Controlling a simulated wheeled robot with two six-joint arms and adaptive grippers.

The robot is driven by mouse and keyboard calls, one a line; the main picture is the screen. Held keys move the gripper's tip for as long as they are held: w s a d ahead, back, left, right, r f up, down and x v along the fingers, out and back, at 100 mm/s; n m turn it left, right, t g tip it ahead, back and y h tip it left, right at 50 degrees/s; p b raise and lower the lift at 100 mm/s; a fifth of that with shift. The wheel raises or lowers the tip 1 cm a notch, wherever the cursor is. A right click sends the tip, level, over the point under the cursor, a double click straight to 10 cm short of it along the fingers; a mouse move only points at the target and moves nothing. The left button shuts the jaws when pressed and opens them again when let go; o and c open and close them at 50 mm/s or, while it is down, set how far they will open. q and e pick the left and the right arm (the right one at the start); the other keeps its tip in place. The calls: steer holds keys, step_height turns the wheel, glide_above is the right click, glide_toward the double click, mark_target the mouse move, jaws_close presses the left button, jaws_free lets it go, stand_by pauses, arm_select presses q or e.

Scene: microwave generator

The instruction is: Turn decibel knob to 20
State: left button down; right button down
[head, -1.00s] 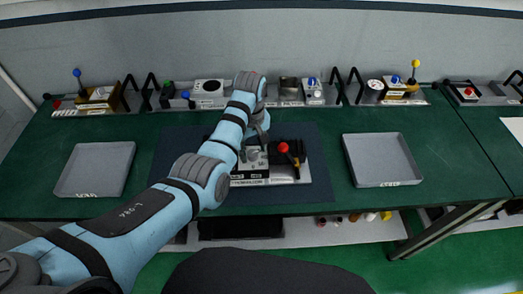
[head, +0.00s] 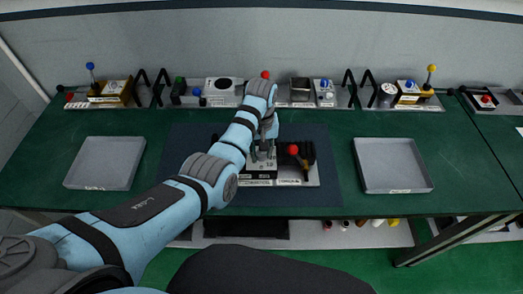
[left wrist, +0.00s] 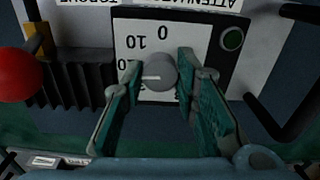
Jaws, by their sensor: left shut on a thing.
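The decibel knob (left wrist: 157,72) is a round grey knob on the white dial plate (left wrist: 198,38) of the generator. The dial shows upside down in the left wrist view, with 0, 10 and a partly hidden 20. A white mark on the knob points left in the picture, roughly toward the 20. My left gripper (left wrist: 160,75) is shut on the knob, one teal-padded finger on each side. In the head view my left gripper (head: 263,150) reaches down onto the generator (head: 257,175), and its fingers partly hide the knob. My right gripper is not in view.
A red-ball lever (head: 293,150) stands just right of the knob. Grey trays stand left (head: 104,184) and right (head: 427,186) on the green table. Several instruments line the back.

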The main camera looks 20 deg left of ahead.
mark_target(262, 153)
arm_select(q)
steer(key=shift+m, duration=0.4)
steer(key=c, duration=1.4)
jaws_free()
steer(key=shift+o, duration=0.8)
steer(key=shift+w+f, duration=0.1)
steer(key=shift+w, duration=0.05)
step_height(262, 153, up, 8)
steer(key=shift+f, duration=0.25)
steer(key=shift+f, duration=0.1)
